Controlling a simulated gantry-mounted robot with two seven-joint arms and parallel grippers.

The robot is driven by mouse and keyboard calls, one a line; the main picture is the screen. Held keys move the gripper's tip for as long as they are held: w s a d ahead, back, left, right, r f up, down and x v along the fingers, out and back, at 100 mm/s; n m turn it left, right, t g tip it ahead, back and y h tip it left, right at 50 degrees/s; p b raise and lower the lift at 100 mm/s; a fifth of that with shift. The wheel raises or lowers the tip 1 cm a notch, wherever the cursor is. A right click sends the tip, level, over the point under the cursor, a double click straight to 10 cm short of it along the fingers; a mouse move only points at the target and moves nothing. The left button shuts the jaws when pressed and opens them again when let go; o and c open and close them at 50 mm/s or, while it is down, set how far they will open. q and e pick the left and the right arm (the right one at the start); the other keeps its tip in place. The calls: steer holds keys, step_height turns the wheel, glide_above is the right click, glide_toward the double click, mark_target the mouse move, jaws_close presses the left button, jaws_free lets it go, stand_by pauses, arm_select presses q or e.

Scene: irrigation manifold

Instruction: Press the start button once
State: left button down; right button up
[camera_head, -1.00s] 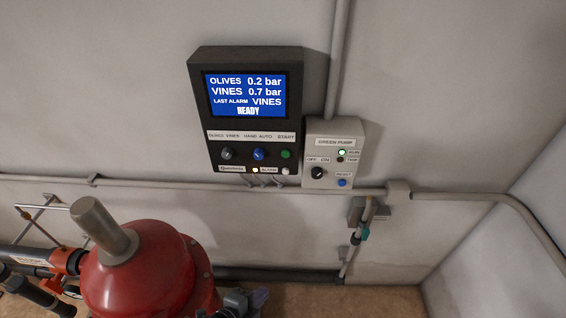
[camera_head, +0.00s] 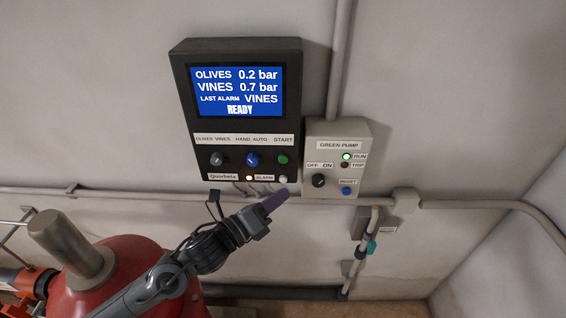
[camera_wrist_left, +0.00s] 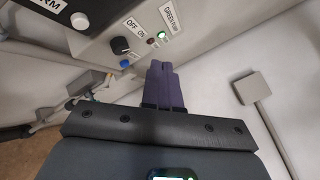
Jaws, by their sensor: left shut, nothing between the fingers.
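The green start button (camera_head: 283,159) is at the right of the black control panel (camera_head: 180,110), under the START label. The panel's screen (camera_head: 237,92) reads OLIVES 0.2 bar, VINES 0.7 bar, LAST ALARM VINES and READY. My left gripper (camera_head: 276,201) is shut and empty, below the panel's lower right corner and apart from the start button in the picture. In the left wrist view its purple fingers (camera_wrist_left: 160,85) are together, near the grey pump box. The start button is not visible there. My right gripper is not in view.
The grey GREEN PUMP box (camera_head: 332,131) sits right of the panel, with a black OFF/ON knob (camera_head: 319,181) and blue reset button (camera_head: 346,191). A wall pipe (camera_head: 450,204) runs below. A red tank (camera_head: 112,262) stands at lower left.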

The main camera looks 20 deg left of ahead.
mark_target(283, 159)
arm_select(q)
steer(key=shift+w, duration=0.1)
stand_by(0.3)
steer(key=w+a, duration=0.3)
steer(key=w, duration=0.5)
steer(key=shift+b, duration=0.3)
stand_by(1.0)
stand_by(0.7)
steer(key=shift+w, duration=0.3)
steer(key=shift+w+a+b, duration=0.1)
steer(key=shift+w+b, duration=0.1)
steer(key=shift+b, duration=0.1)
